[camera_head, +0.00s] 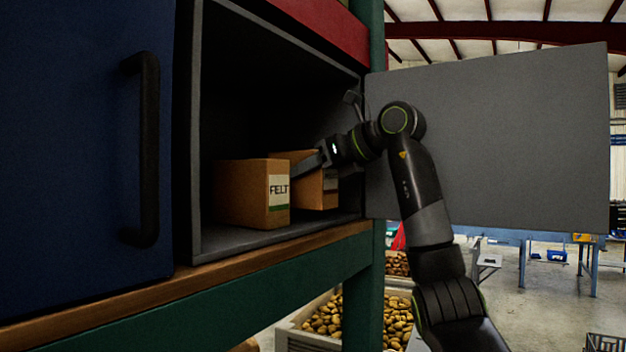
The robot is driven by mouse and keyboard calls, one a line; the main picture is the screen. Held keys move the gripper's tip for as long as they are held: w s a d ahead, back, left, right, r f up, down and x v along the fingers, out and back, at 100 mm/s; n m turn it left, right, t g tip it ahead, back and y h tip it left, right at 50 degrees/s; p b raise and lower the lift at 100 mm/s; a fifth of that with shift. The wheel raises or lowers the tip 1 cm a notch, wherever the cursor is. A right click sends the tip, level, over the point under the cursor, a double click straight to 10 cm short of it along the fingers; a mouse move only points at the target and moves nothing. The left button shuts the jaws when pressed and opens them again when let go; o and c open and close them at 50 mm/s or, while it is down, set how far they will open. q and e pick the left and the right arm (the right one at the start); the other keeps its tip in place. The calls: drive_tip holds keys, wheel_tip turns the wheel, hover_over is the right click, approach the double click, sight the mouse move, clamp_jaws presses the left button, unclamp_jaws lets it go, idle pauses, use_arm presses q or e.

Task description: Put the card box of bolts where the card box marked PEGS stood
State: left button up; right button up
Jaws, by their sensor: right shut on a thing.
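A card box (314,188) stands in the open grey compartment, behind and to the right of a box marked FELT. Its label is partly in view but too small and dark to read, so I cannot tell whether it is the bolts box or the PEGS box. My right gripper (306,166) reaches in from the right and is shut on this box, near its upper part. I cannot tell whether the box is lifted off the compartment floor. No box that reads PEGS or bolts can be made out. My left gripper is not in view.
The FELT box (244,194) stands close to the held box on the left. A grey door (490,140) is swung open to the right, behind my arm. A shut blue door (80,140) with a black handle is at the left. Potato crates (325,316) stand below.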

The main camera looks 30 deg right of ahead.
drive_tip(key=shift+w+d+f+p, duration=0.1)
drive_tip(key=shift+f+p, duration=0.1)
drive_tip(key=shift+f, duration=0.15)
drive_tip(key=shift+w+d+f+p, duration=0.1)
drive_tip(key=shift+f+p, duration=0.1)
drive_tip(key=shift+f, duration=0.15)
drive_tip(key=shift+d+f, duration=0.1)
drive_tip(key=shift+f, duration=0.1)
drive_tip(key=shift+s, duration=0.1)
drive_tip(key=o, duration=1.1)
drive_tip(key=shift+f, duration=0.15)
